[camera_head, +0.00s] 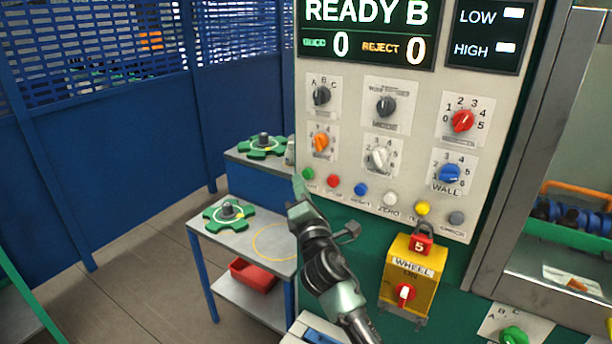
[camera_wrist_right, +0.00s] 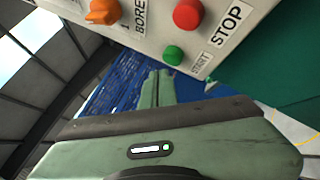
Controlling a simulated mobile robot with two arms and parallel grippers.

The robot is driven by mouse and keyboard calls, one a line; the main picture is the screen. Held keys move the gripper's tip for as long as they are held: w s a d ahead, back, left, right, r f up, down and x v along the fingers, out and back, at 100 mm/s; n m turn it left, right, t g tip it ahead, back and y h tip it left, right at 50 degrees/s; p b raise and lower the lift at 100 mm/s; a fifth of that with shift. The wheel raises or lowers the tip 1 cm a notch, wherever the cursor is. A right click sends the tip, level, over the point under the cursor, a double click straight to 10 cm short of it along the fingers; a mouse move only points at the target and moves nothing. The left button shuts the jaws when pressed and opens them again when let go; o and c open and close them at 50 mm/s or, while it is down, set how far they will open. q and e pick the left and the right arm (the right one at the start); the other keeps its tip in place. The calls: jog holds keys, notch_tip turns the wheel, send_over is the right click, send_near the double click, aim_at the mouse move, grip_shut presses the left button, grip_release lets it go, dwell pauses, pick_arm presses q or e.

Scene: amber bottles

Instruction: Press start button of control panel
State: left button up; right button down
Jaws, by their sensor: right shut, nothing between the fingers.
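The control panel (camera_head: 400,140) stands upright in the head view, with a row of round buttons along its lower part. The green start button (camera_head: 308,174) is at the left end of that row. In the right wrist view the green button (camera_wrist_right: 173,55) sits beside the START label, with the red stop button (camera_wrist_right: 187,15) near it. My right gripper (camera_head: 298,184) is shut and empty, its tips close to the green button in the head view. In the wrist view its fingers (camera_wrist_right: 157,85) appear just below and left of the green button; I cannot tell whether they touch the panel. My left gripper is not in view.
A yellow WHEEL box (camera_head: 411,272) with a padlock hangs below the panel. Knobs, including an orange one (camera_head: 321,142), sit above the buttons. A grey table (camera_head: 235,245) with a green gear part stands at left. Open floor lies left of it, before a blue fence.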

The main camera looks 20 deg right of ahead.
jog(key=shift+d, duration=0.1)
jog(key=shift+w+d, duration=0.25)
